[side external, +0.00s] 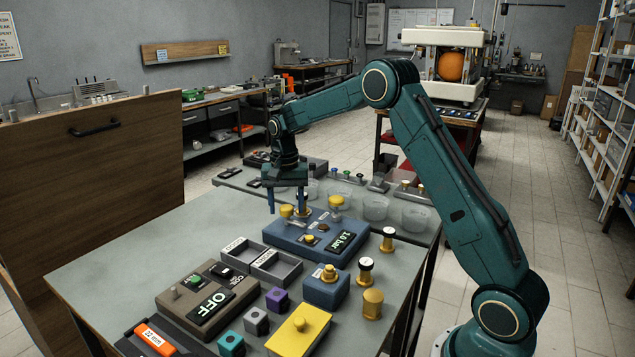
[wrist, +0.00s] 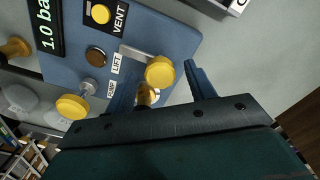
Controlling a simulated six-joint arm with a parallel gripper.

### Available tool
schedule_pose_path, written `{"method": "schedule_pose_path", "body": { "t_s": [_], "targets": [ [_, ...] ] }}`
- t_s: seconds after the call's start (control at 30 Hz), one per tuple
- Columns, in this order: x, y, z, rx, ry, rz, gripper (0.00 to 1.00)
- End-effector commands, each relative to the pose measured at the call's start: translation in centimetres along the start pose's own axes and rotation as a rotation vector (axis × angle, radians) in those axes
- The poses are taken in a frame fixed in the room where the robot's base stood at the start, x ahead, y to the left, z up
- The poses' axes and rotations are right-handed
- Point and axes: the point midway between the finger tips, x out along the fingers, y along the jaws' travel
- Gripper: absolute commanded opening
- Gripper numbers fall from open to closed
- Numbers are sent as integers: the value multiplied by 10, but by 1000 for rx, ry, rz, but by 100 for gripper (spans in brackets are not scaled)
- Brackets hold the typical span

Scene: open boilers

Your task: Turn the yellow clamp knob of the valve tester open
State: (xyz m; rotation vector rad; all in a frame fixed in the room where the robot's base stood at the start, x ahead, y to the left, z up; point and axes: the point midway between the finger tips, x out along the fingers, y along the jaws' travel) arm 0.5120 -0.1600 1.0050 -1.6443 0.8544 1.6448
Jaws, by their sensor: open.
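The valve tester (side external: 290,240) is a blue box with a display reading 1.0 bar; it also shows in the wrist view (wrist: 75,70). A yellow round knob (side external: 286,211) stands at its left end; in the wrist view this knob (wrist: 160,72) lies between my fingers, close to the LIFT label. A second yellow knob (side external: 336,201) on a silver stem stands at the far side, near the PUMP label in the wrist view (wrist: 72,106). My gripper (side external: 286,205) is open and points down around the first knob. I cannot tell whether the fingers touch it.
Grey trays (side external: 262,263), a small blue box with a yellow knob (side external: 326,288), a yellow block (side external: 299,332) and a brown box reading OFF (side external: 208,300) stand in front. Clear cups (side external: 375,207) stand behind. Bare table lies left of the tester.

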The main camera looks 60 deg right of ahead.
Motion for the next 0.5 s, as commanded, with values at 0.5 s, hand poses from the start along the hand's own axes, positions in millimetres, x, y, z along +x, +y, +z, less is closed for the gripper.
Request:
{"method": "schedule_pose_path", "body": {
  "t_s": [0.5],
  "targets": [
    [-55, 0, -1, 0, 5, -3, 55]
  ]
}}
